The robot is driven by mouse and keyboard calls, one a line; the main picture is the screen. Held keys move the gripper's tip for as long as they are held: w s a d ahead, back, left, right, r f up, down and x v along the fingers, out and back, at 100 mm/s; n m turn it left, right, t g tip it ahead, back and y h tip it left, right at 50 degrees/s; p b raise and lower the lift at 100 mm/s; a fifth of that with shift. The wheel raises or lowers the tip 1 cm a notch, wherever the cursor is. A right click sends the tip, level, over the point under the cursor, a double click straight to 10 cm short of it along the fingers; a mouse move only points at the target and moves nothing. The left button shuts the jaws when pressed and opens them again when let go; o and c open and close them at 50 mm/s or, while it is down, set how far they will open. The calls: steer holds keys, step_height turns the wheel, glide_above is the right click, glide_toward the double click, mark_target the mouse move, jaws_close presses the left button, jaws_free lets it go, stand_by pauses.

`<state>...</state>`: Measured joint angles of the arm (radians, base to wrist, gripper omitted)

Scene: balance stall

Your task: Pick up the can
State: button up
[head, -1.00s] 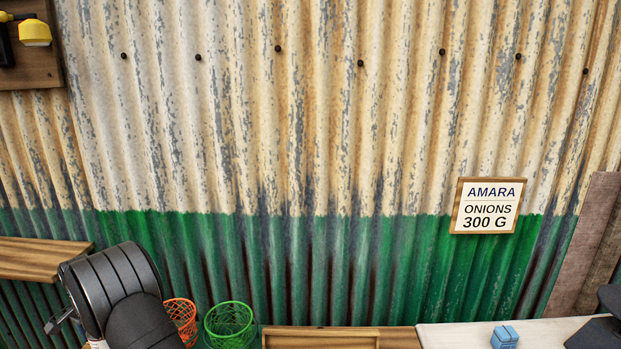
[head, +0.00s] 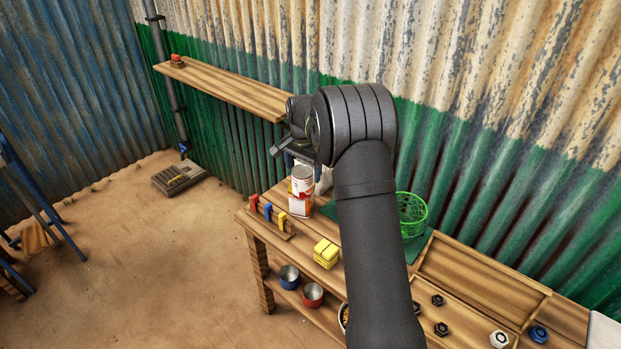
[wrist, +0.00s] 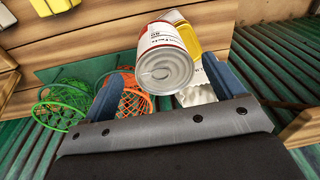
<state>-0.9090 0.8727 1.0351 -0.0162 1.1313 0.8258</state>
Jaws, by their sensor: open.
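The can (head: 302,180), white and red with a silvery metal end, is at the far left end of the wooden bench in the head view. A second white-and-red surface (head: 299,206) shows directly below it; I cannot tell if it is a separate can. In the wrist view the can (wrist: 163,68) shows its round metal end, in line with the gap between my blue fingertips. My gripper (wrist: 163,80) is open and is just above the can in the head view, partly hidden by my arm. I cannot tell if the fingers are around the can.
A yellow item (wrist: 188,38) is close beside the can in the wrist view. Orange (wrist: 133,98) and green (wrist: 62,105) baskets are to its left. A rack with coloured clips (head: 268,214) and yellow blocks (head: 326,252) are nearby on the bench. A shelf (head: 225,88) is on the wall.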

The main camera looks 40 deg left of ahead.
steer(key=s+d+r+n+t+y, duration=0.1)
steer(key=d+r+n, duration=0.1)
steer(key=r+n, duration=0.3)
steer(key=s+d+r+n+t+y, duration=0.1)
steer(key=s+d+r+n, duration=0.15)
steer(key=r, duration=0.45)
steer(key=shift+n, duration=0.25)
steer(key=x, duration=0.8)
steer(key=w+a+x, duration=0.1)
steer(key=x, duration=0.4)
steer(key=shift+r, duration=0.3)
steer(key=x, duration=0.5)
steer(key=shift+s+a+f, duration=0.2)
steer(key=shift+s, duration=0.15)
steer(key=shift+r, duration=0.1)
steer(key=c, duration=1.4)
